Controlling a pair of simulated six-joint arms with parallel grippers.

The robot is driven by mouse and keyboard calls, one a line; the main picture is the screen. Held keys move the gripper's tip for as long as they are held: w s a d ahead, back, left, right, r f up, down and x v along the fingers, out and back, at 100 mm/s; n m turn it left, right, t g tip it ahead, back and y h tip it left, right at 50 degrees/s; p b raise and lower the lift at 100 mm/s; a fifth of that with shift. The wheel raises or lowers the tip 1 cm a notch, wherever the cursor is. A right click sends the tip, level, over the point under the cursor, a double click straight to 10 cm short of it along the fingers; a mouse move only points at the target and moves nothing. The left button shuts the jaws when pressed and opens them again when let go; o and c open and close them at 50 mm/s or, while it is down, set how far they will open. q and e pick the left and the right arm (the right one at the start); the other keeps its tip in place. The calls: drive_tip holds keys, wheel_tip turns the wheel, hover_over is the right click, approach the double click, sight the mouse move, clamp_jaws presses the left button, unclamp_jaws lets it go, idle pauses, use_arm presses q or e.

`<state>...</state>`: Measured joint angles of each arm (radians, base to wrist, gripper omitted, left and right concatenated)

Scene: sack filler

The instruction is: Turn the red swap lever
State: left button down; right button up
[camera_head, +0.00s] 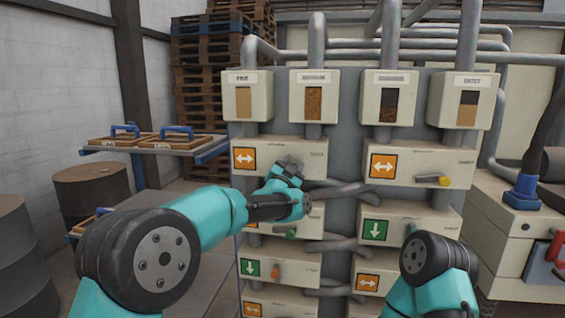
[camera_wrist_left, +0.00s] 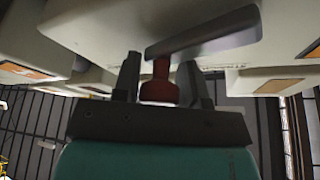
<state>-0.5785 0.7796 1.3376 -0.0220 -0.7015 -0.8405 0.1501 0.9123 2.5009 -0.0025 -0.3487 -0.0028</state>
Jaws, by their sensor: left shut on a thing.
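The red swap lever (camera_wrist_left: 160,84) shows in the left wrist view as a dark red knob between my left gripper's two fingers. My left gripper (camera_wrist_left: 160,80) is shut on it. In the head view my left gripper (camera_head: 289,168) is at the front of the upper left cream box (camera_head: 310,150), which bears an orange double-arrow sign (camera_head: 244,158). There the lever is hidden behind the gripper. A grey bar (camera_wrist_left: 205,32) runs above and right of the knob in the wrist view. My right arm stands at the lower right; its gripper is not in view.
Grey pipes (camera_head: 345,190) link the boxes. A red handle (camera_head: 556,246) is on the right machine. Drums (camera_head: 93,190) stand at the left.

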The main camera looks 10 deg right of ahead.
use_arm(q)
drive_tip(key=shift+d+f+m+g+h, duration=0.15)
drive_tip(key=shift+f+m+g, duration=0.15)
drive_tip(key=shift+f+m, duration=0.35)
drive_tip(key=shift+d+f+m+g+h, duration=0.15)
drive_tip(key=shift+f+m+g, duration=0.2)
drive_tip(key=shift+m, duration=0.6)
drive_tip(key=shift+f, duration=0.15)
drive_tip(key=c, duration=0.8)
unclamp_jaws()
drive_tip(key=shift+w+a, duration=0.1)
drive_tip(key=shift+a, duration=0.05)
drive_tip(key=shift+r, duration=0.3)
drive_tip(key=shift+a, duration=0.1)
drive_tip(key=shift+s+a+f, duration=0.1)
drive_tip(key=shift+s+a, duration=0.2)
drive_tip(key=shift+s, duration=0.35)
drive_tip(key=v, duration=1.6)
drive_tip(key=shift+f, duration=0.15)
drive_tip(key=shift+w, duration=0.1)
